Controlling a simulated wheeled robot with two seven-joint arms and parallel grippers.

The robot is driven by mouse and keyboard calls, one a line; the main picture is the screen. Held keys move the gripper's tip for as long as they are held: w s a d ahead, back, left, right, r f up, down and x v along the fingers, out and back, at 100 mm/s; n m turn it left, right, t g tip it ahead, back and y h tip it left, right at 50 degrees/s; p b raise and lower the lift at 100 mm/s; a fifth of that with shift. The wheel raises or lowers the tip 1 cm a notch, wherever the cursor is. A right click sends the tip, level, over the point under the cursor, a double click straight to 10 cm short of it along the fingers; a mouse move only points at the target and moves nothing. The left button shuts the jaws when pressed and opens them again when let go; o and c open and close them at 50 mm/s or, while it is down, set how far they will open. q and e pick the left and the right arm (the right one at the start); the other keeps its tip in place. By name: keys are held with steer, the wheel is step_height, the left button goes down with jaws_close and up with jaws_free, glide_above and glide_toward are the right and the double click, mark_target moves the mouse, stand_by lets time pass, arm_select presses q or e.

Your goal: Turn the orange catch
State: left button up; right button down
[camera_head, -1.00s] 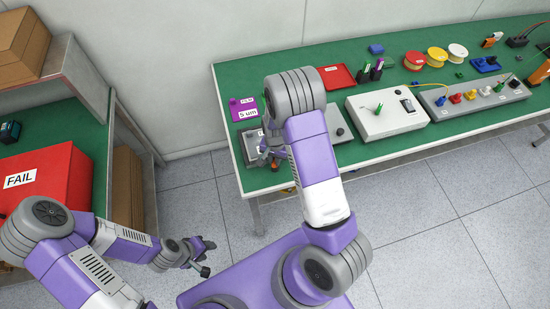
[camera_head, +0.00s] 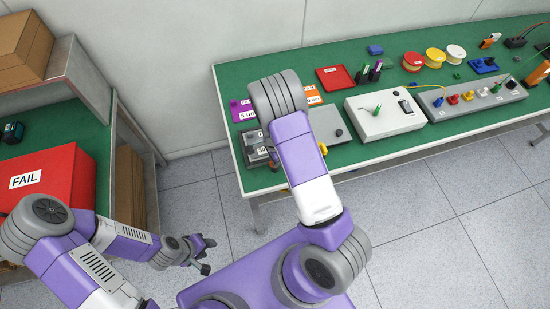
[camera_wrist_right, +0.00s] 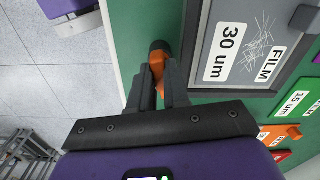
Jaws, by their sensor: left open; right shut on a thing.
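The orange catch (camera_wrist_right: 158,63) shows in the right wrist view beside the edge of a grey frame, with a dark round end above it. My right gripper (camera_wrist_right: 163,82) is shut on the catch, with a dark finger at each side of it. The frame (camera_wrist_right: 199,85) holds a scratched film with a "30 um" label (camera_wrist_right: 228,52). In the head view my right arm hides most of the frame and the catch. My left gripper (camera_head: 207,255) is open and empty over the floor, away from the table.
Coloured thickness cards, such as a purple one (camera_head: 241,110) and an orange one (camera_head: 313,97), lie near the frame. A red tray (camera_head: 335,77), a white box (camera_head: 386,115) and a grey strip of knobs (camera_head: 472,98) stand further right. A red FAIL bin (camera_head: 62,172) is left.

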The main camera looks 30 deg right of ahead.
steer(key=shift+m, duration=0.3)
steer(key=c, duration=1.1)
jaws_free()
steer(key=shift+r, duration=0.1)
step_height(320, 180, up, 7)
steer(key=shift+r+p, duration=0.2)
steer(key=shift+p, duration=0.4)
